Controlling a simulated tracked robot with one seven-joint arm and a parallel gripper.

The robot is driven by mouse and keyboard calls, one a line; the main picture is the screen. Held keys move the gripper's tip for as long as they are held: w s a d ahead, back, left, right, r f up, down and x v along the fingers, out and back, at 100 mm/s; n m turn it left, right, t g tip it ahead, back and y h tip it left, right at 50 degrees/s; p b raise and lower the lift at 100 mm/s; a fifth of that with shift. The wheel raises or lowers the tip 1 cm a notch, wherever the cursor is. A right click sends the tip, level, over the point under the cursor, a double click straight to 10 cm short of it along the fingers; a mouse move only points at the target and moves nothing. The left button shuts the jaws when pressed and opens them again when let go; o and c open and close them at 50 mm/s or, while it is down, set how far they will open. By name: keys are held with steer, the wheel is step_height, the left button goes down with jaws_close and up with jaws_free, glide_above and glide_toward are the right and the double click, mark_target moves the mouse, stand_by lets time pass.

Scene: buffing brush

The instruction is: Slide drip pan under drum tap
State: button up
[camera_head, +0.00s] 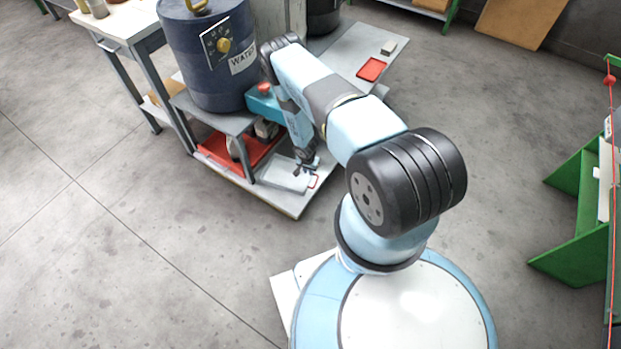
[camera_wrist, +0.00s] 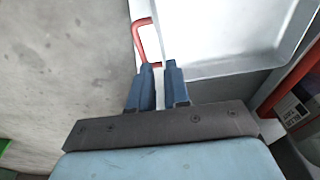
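The drip pan (camera_head: 284,179), light grey and shallow with a red handle (camera_head: 314,181), lies on a low pale platform in front of the drum stand. In the wrist view the pan (camera_wrist: 225,66) fills the upper right, its red handle (camera_wrist: 138,38) at its left side. My gripper (camera_head: 305,166) is at the handle end of the pan. In the wrist view my gripper's two blue fingers (camera_wrist: 158,66) stand a narrow gap apart, on either side of the pan's rim by the handle; contact is unclear.
The drum rests on a grey stand (camera_head: 213,118) with a red tray (camera_head: 213,149) and small items beneath it. A workbench (camera_head: 120,22) is at the left. A red mat (camera_head: 371,69) lies on the platform behind my arm. Green shelving (camera_head: 565,190) is at the right.

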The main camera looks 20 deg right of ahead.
steer(key=f, duration=0.7)
steer(key=w+d+f, duration=0.1)
steer(key=f, duration=0.2)
steer(key=shift+f, duration=0.15)
steer(key=shift+c, duration=0.4)
jaws_close()
